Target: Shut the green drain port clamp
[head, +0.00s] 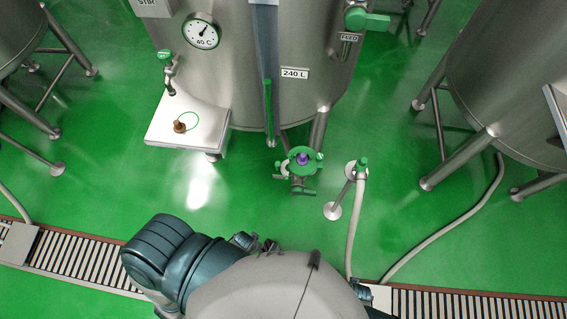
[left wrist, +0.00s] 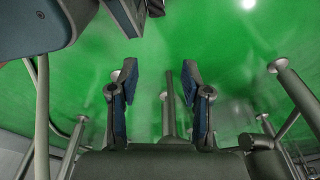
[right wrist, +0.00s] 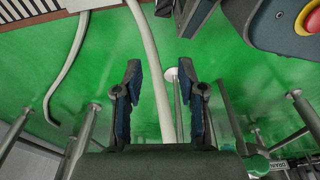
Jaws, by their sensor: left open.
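The green drain port clamp (head: 302,161) sits low at the front of the middle steel tank (head: 235,75). It shows as a green ring around a purple centre, with green lugs at its sides and metal parts below. I cannot tell whether it is latched. My left gripper (left wrist: 162,78) is open and empty in the left wrist view, its two fingers apart over the green floor. My right gripper (right wrist: 160,76) is also open and empty in its wrist view. Neither gripper is clearly visible in the head view, and neither appears to touch the clamp.
A green-topped hose fitting (head: 361,165) stands right of the clamp, with a pale hose (head: 354,215) running down from it. A steel shelf (head: 188,126) holds a small brown item (head: 180,126) left of the clamp. A floor drain grate (head: 85,263) crosses the front. Green floor surrounds the clamp.

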